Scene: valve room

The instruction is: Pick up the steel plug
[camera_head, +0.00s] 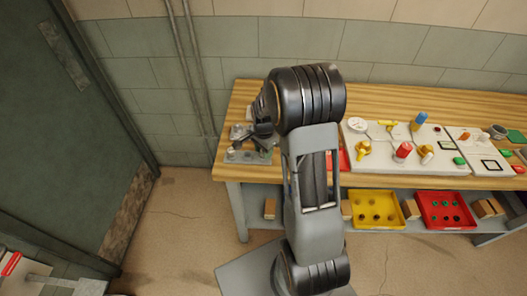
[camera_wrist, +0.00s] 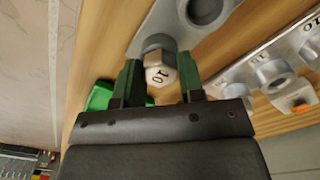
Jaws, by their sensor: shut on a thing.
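I cannot make out the plug there.
A grey holder with several round sockets (camera_wrist: 272,72) is at right in the wrist view, with an orange piece (camera_wrist: 300,107) beside it. A green object (camera_wrist: 100,95) lies left of the fingers. A white valve board (camera_head: 400,150) covers the bench's right. Yellow (camera_head: 375,225) and red (camera_head: 430,222) bins stand below.

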